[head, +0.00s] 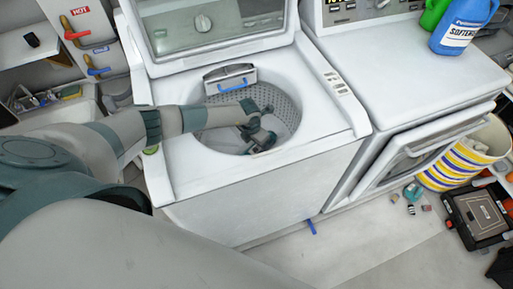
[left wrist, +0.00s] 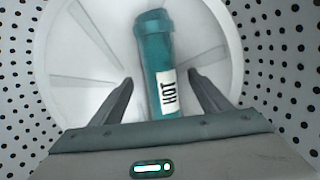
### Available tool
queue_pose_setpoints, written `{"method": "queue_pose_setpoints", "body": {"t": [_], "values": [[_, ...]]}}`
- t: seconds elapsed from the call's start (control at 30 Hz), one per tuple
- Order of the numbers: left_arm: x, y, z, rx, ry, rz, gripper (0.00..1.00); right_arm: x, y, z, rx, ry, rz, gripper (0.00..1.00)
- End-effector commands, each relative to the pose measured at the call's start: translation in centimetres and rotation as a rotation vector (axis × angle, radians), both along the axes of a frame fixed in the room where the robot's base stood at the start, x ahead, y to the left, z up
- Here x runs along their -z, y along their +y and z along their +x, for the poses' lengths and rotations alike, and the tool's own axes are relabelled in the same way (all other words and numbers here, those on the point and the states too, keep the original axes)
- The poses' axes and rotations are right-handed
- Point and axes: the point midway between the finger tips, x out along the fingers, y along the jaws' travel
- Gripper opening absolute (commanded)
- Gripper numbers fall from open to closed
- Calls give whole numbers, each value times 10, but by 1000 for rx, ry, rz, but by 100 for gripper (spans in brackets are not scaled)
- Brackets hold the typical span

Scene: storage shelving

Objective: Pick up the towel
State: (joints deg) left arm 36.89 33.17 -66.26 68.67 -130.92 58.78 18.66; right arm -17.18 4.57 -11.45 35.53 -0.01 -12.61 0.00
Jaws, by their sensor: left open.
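My left gripper (head: 258,133) reaches down into the open drum of the top-loading washer (head: 330,122). It also shows in the left wrist view (left wrist: 159,76), with its fingers spread apart. A teal, roll-shaped object (left wrist: 153,45) with a white label of black letters lies in the drum, between and beyond the fingers. The fingers show gaps on both sides of it. I cannot tell whether it is the towel. No other cloth is clear in either view. My right gripper is not in view.
The perforated drum wall (left wrist: 275,55) surrounds the gripper closely. The washer's lid (head: 210,28) stands raised behind. A dryer (head: 410,75) with its door ajar stands at right, with a blue softener bottle (head: 463,27) on top. A striped basket (head: 462,163) stands on the floor.

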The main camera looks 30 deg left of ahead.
Motion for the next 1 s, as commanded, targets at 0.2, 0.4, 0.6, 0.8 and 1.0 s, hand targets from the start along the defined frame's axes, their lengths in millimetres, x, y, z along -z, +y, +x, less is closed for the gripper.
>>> {"method": "queue_pose_setpoints", "body": {"t": [0.2, 0.4, 0.6, 0.8, 1.0], "values": [[0, 0, 0, 0, 0, 0, 70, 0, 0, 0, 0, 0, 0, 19], [0, 0, 0, 0, 0, 0, 42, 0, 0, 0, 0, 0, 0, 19], [-1, 0, 0, 0, -1, 0, 19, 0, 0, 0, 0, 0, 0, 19], [-2, 0, 1, 0, -1, 0, 19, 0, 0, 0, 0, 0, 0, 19], [-11, 1, 1, 1, -1, 0, 19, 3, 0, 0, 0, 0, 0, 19]]}}
